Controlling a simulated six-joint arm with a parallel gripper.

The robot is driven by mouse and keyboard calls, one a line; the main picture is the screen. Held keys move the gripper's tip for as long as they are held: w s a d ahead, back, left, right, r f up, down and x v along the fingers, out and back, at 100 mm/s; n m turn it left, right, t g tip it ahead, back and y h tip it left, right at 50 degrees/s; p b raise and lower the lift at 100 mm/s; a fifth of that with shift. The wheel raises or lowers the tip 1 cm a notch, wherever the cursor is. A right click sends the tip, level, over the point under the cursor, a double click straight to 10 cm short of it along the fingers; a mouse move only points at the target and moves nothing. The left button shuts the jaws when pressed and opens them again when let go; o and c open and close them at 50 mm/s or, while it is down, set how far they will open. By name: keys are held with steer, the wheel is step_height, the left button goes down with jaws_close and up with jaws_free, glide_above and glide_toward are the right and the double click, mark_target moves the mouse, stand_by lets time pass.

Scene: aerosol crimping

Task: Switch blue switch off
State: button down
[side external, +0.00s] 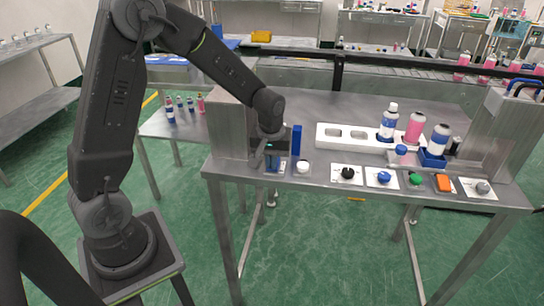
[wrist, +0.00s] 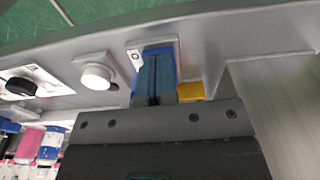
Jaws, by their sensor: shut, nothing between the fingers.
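A blue switch (wrist: 157,48) sits on a pale plate with a small round "O" mark near the table's front edge in the wrist view. My gripper (wrist: 155,78) is shut and empty, with its fingers right over the blue switch, hiding most of it; I cannot tell whether they touch. In the side view my gripper (side external: 271,157) points down at the left end of the table, beside an upright blue piece (side external: 296,140). The switch's on or off position cannot be made out.
A white round knob (side external: 303,166) stands right of my gripper, followed by black (side external: 348,173), blue (side external: 384,177), green (side external: 416,180) and orange (side external: 443,183) controls. A white tray (side external: 328,141) and bottles (side external: 414,127) stand behind. A metal column (side external: 230,125) is close on the left.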

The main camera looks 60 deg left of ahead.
steer(key=shift+s+f, duration=0.1)
steer(key=shift+f, duration=0.4)
steer(key=shift+w+a+r, duration=0.15)
steer(key=shift+w+a, duration=0.25)
steer(key=shift+w+a+r, duration=0.1)
steer(key=shift+r, duration=0.2)
step_height(320, 180, up, 14)
steer(key=s+d, duration=0.1)
steer(key=d, duration=0.1)
steer(key=s+d+r+m+t, duration=0.2)
steer(key=s+d+m, duration=0.2)
steer(key=s, duration=0.5)
steer(key=s+d+r+m+t, duration=0.1)
steer(key=s+d+m, duration=0.3)
steer(key=s, duration=0.6)
steer(key=shift+r+m+t+h, duration=0.4)
steer(key=shift+m+t, duration=0.1)
steer(key=shift+t, duration=0.3)
steer(key=shift+w, duration=0.1)
